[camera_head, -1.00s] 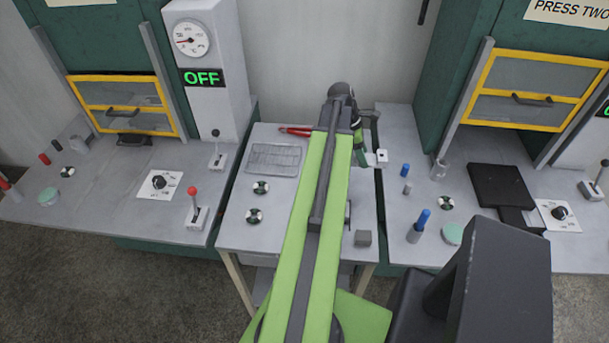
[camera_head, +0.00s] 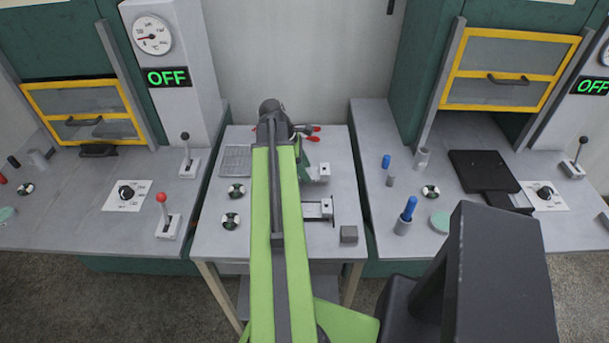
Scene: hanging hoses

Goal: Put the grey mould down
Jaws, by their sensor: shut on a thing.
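My arm reaches over the middle table, and its wrist hides much of my gripper (camera_head: 303,158). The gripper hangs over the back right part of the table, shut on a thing. A pale grey block with a dark spot (camera_head: 319,173) shows at its right side. I take this block to be the grey mould, though its full shape and the grip are hidden. I cannot tell whether it touches the table top.
The middle table (camera_head: 318,246) carries a wire grid (camera_head: 237,161), red-handled pliers (camera_head: 313,129), round black-and-white discs (camera_head: 231,220), a metal bracket (camera_head: 319,210) and a grey cube (camera_head: 349,234). A black plate (camera_head: 484,170) lies on the right bench. Bare table shows around the bracket.

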